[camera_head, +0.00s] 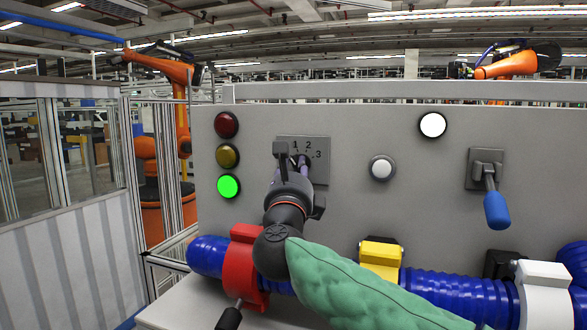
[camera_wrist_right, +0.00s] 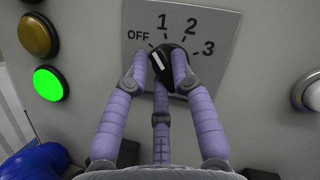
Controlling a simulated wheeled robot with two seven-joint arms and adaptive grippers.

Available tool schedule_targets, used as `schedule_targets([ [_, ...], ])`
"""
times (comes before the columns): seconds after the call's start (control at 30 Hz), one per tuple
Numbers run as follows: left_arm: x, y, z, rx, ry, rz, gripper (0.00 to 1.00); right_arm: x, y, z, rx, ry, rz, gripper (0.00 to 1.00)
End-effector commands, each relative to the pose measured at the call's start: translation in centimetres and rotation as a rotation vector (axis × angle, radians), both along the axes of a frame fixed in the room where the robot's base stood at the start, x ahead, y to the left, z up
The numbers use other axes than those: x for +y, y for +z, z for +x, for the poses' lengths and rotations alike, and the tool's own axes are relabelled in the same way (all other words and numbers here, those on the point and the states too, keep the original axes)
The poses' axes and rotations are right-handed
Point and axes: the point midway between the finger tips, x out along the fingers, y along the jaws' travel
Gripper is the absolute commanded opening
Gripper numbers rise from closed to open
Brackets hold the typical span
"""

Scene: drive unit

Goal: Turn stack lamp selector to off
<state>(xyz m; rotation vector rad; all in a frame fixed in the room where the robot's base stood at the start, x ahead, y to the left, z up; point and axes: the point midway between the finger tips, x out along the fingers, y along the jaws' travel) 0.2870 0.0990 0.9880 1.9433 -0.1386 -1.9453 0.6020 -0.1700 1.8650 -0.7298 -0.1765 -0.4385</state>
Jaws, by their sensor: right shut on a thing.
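The stack lamp selector is a black knob (camera_wrist_right: 158,62) with a white pointer line, on a grey plate (camera_wrist_right: 215,25) marked OFF, 1, 2 and 3. In the right wrist view the white line slants up and left, toward the OFF side; I cannot tell whether it sits exactly on the mark. My right gripper (camera_wrist_right: 162,75) is shut on the knob, its purple fingers around it. In the head view the gripper (camera_head: 291,158) covers the knob and the OFF label on the plate (camera_head: 322,177). The green lamp (camera_head: 228,187) is lit. My left gripper is out of view.
Red (camera_head: 227,125) and amber (camera_head: 228,156) lamps are dark. To the right are a white button (camera_head: 382,168), a lit white lamp (camera_head: 433,125) and a blue-handled lever (camera_head: 496,209). Below runs a blue hose (camera_head: 450,292) with red (camera_head: 240,268), yellow (camera_head: 381,255) and white (camera_head: 544,295) clamps.

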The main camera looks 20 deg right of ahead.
Motion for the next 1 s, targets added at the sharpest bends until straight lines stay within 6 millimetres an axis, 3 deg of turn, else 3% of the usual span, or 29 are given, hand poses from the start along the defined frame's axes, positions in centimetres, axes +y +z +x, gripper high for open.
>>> schedule_targets([
  [0.5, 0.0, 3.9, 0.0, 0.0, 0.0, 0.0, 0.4, -0.2, 0.2, -0.1, 0.193, -0.002, -0.284, 0.0],
  [1.0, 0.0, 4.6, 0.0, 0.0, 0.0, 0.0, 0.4, -0.2, -0.1, -0.1, 0.232, -0.001, -0.345, 0.0],
])
